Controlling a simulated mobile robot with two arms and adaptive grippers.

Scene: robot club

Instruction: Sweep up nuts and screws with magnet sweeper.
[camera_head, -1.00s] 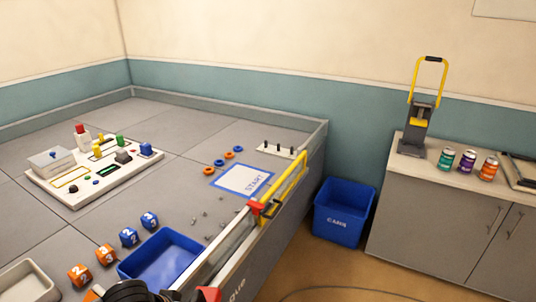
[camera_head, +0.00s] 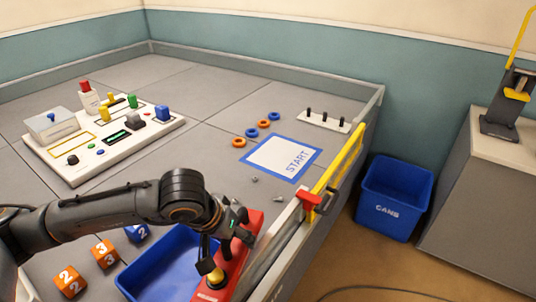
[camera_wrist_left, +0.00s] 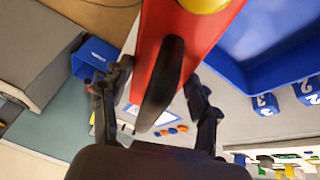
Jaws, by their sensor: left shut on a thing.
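The red magnet sweeper (camera_head: 243,262) has a yellow knob and lies along the blue tray's right side in the head view. My left gripper (camera_head: 224,246) is at it. In the left wrist view its black handle (camera_wrist_left: 165,85) runs between the fingers of my left gripper (camera_wrist_left: 157,112), which is shut on it. A few small grey nuts and screws (camera_head: 278,198) lie on the table below the START sheet. My arm may hide others. The blue tray (camera_head: 150,270) is partly covered by my arm. My right gripper is not in view.
The white START sheet (camera_head: 282,157) lies on the grey table. Numbered cubes (camera_head: 104,253) lie left of the tray. A blue CANS bin (camera_head: 393,205) stands on the floor.

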